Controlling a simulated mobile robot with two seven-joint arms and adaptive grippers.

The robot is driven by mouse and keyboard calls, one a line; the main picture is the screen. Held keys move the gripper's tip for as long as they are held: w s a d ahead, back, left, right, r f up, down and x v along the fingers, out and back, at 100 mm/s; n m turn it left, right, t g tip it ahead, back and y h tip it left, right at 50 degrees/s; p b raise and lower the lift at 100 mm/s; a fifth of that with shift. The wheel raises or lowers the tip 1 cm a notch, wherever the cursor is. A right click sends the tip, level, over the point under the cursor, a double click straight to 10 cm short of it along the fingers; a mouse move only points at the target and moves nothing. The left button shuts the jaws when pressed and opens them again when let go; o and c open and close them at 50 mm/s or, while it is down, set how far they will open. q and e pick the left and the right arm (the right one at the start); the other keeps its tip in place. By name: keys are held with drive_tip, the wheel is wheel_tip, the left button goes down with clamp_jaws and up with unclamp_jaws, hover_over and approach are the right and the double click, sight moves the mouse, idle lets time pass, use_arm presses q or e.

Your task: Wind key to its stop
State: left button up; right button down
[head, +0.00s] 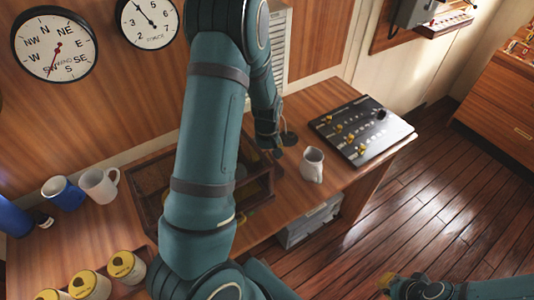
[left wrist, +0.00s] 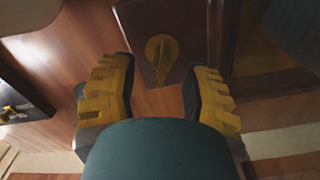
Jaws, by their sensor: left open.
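The key (left wrist: 161,56) is a brass-coloured piece with a round bow. It stands out against the dark wooden face of a case (left wrist: 190,25) in the left wrist view. My left gripper (left wrist: 158,92) is open, its two yellow-padded fingers either side of the key's line. The key shows beyond the fingertips, and nothing is held. In the head view the left gripper (head: 274,146) is small and partly hidden at the right end of the wooden case (head: 262,188); my arm covers much of the case and the key is hidden. My right gripper (head: 392,284) is at the lower right, its opening unclear.
White mug (head: 99,185), blue mug (head: 62,194) and several yellow-lidded tins (head: 126,267) stand at left. Wall dials hang above. Open floor lies at right.

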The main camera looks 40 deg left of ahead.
use_arm(q)
drive_tip(key=shift+o, duration=0.2)
clamp_jaws()
drive_tip(key=shift+d+m, duration=0.1)
drive_tip(key=shift+m, duration=0.7)
drive_tip(key=shift+c, duration=0.2)
unclamp_jaws()
wheel_tip(320, 180, up, 12)
drive_tip(key=shift+d+f, duration=0.1)
